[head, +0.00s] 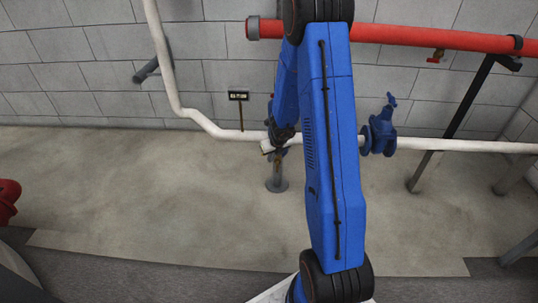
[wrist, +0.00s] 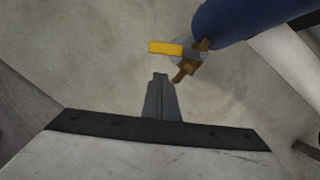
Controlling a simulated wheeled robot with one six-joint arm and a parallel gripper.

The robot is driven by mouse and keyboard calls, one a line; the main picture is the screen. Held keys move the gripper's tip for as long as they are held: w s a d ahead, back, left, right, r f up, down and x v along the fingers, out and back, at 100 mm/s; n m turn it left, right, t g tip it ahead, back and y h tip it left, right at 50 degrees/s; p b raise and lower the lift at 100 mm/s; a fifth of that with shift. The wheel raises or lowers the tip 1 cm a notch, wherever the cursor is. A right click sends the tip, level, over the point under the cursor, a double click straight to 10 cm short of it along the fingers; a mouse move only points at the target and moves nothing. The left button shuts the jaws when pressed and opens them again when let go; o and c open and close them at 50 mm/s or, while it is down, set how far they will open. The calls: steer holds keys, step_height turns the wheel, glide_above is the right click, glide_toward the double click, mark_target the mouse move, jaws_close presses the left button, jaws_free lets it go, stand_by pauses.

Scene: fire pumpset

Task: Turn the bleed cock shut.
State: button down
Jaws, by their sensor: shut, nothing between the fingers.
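The bleed cock (wrist: 187,70) shows in the wrist view as a small brass body with a yellow lever (wrist: 165,47). It sits at the end of a dark blue body (wrist: 245,20). The lever points to the left in that view, across the line of the brass spout. My gripper (wrist: 160,77) is shut and empty, its fingertips just below the lever with a gap of floor showing between them. In the head view my gripper (head: 267,147) is small, by the white pipe, and my blue arm hides much there. I cannot make out the cock in the head view.
A white pipe (head: 450,145) runs low along the block wall, with a blue valve (head: 380,130) to the right. A red pipe (head: 430,38) with a red-handled tap (head: 434,58) runs above.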

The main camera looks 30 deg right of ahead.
steer(key=shift+w+d, duration=0.15)
steer(key=shift+w, duration=1.1)
